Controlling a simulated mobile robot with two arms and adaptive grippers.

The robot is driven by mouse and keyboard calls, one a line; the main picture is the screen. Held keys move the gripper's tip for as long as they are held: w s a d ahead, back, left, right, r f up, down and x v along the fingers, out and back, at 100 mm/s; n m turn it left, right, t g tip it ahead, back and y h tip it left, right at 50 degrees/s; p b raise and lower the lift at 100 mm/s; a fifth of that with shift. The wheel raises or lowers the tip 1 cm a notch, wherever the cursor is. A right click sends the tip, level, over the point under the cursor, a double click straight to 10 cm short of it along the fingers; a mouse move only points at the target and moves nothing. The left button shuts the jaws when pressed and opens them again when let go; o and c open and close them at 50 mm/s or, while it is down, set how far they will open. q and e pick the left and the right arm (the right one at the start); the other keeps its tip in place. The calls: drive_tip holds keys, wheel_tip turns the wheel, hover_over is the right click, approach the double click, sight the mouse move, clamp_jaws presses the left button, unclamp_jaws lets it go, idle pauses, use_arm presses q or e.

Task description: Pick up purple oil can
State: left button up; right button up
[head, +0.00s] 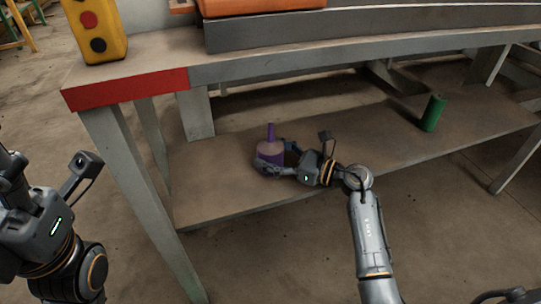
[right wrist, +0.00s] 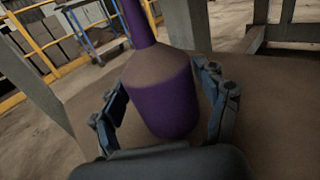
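The purple oil can (head: 270,148) has a narrow spout and a tan band around its shoulder. It stands on the lower shelf of the bench. My right gripper (head: 268,165) is low at the can, with a finger on each side of it. In the right wrist view the can (right wrist: 162,92) fills the space between the fingers of the gripper (right wrist: 160,70). The fingertips are very close to its sides; firm contact cannot be made out. My left gripper (head: 14,185) is at the left edge, away from the can, its fingers mostly cut off.
The lower shelf (head: 370,140) is mostly bare, with a green cylinder (head: 433,112) towards its right end. The bench top's edge (head: 300,66) overhangs it, and a bench leg (head: 140,200) stands left of the can. A yellow control box (head: 98,30) sits on the top.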

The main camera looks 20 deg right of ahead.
drive_tip(key=c, duration=0.7)
drive_tip(key=shift+c, duration=0.9)
drive_tip(key=shift+r, duration=0.1)
